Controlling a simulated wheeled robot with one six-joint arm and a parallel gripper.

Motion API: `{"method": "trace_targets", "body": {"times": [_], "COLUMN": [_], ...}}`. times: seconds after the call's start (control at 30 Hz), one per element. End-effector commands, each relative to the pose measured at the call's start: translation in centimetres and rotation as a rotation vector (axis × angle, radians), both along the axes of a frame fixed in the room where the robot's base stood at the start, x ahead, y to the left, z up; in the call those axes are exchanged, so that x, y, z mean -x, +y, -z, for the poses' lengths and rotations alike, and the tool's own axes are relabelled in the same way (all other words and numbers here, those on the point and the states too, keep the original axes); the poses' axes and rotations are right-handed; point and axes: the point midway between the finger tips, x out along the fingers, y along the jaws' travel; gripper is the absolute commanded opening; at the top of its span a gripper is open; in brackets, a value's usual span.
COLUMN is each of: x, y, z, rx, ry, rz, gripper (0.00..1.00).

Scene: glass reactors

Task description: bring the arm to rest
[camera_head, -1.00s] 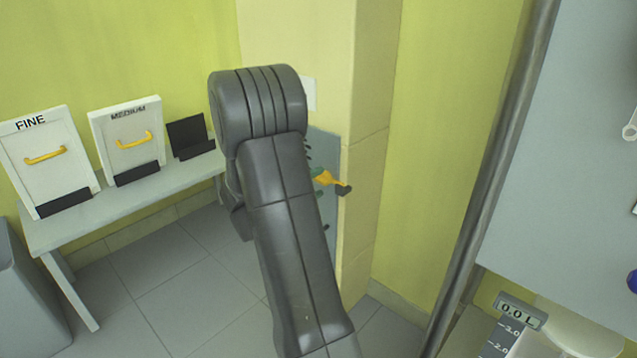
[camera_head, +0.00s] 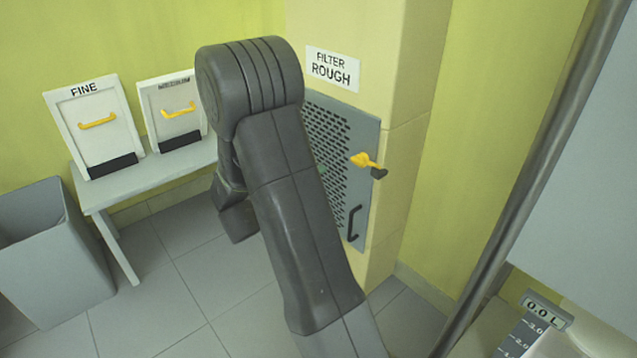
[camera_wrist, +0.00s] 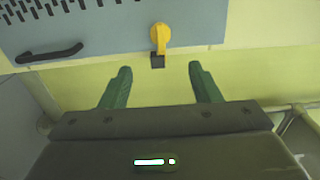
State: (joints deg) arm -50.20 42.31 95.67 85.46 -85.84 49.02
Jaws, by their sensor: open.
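My gripper (camera_wrist: 158,85) shows in the wrist view with its two green fingers spread apart and nothing between them. Beyond the fingertips is a yellow latch (camera_wrist: 160,38) with a dark end, on the edge of a grey-blue perforated panel (camera_wrist: 110,30). The fingers look apart from the latch. In the head view my arm rises in the middle and bends at the top; it hides part of the panel (camera_head: 372,140), and the gripper is not seen there. The latch (camera_head: 364,161) sticks out at the panel's right edge.
A sign reading FILTER ROUGH (camera_head: 332,69) is above the panel. A dark handle (camera_head: 354,222) is low on it. Left, a bench (camera_head: 150,178) bears panels marked FINE (camera_head: 91,115) and MEDIUM (camera_head: 178,112). A grey bin (camera_head: 50,255) stands beside it. A metal pole (camera_head: 520,170) is at right.

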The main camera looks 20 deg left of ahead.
Motion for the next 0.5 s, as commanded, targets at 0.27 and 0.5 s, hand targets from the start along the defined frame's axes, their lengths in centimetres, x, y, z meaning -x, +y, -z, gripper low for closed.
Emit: {"method": "trace_targets", "body": {"times": [0.27,0.5], "x": [-1.0,-4.4], "y": [-0.7,-3.0], "z": [0.1,0.2], "rx": [0.001,-0.001], "ry": [-0.001,-0.002], "rz": [0.002,0.004], "gripper": [0.57,0.57]}}
